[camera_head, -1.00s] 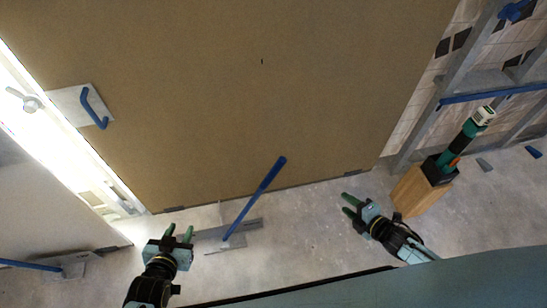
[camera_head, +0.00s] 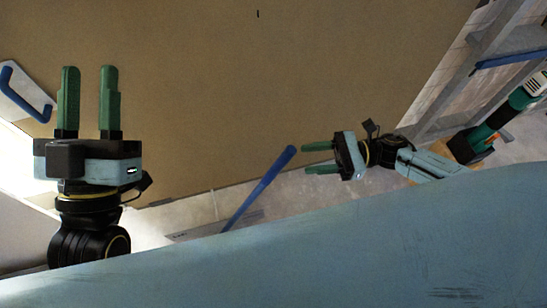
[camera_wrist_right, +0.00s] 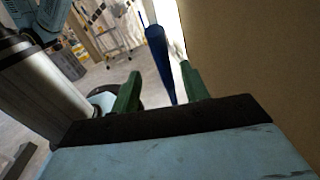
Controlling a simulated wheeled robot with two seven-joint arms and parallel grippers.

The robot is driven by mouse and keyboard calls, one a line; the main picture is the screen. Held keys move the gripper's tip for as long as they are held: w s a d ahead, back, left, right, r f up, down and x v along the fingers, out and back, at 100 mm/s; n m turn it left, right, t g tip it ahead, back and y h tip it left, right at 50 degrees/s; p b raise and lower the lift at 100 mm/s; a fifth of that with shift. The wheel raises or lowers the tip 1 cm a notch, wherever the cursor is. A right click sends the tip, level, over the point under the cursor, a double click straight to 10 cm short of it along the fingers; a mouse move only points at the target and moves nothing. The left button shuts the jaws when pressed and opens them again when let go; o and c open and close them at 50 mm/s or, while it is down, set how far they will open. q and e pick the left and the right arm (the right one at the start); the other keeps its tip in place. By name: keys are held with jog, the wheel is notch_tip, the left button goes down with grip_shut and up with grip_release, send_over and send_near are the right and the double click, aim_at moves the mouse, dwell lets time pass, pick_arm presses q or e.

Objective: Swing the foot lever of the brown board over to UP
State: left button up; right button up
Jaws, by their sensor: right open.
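The brown board (camera_head: 270,80) stands upright and fills the middle of the head view. Its blue foot lever (camera_head: 261,187) slants up and to the right in front of the board's lower edge; its lower end is hidden behind my light-blue body. My right gripper (camera_head: 304,159) is open, fingers pointing left, just right of the lever's top end. In the right wrist view the blue lever (camera_wrist_right: 160,62) shows beyond and between the open green fingers; I cannot tell whether they touch it. My left gripper (camera_head: 88,100) is open and empty, fingers up, in front of the board's left part.
A blue handle (camera_head: 24,92) on a pale plate is at the far left. A green power tool (camera_head: 493,130) stands at the right, near a grey frame with a blue bar (camera_head: 510,60). The floor (camera_head: 310,200) around the lever is clear.

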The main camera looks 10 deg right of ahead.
aim_at(274, 164)
pick_arm(q)
jog(key=shift+s+a+r+t+b, duration=0.15)
jog(key=shift+s+r+t+b, duration=0.4)
jog(key=shift+t, duration=0.35)
pick_arm(e)
jog(key=a, duration=0.3)
jog(key=w+a, duration=0.1)
jog(key=a, duration=0.5)
jog(key=shift+w+a, duration=0.25)
jog(key=shift+a, duration=0.05)
jog(key=shift+c, duration=0.4)
grip_shut()
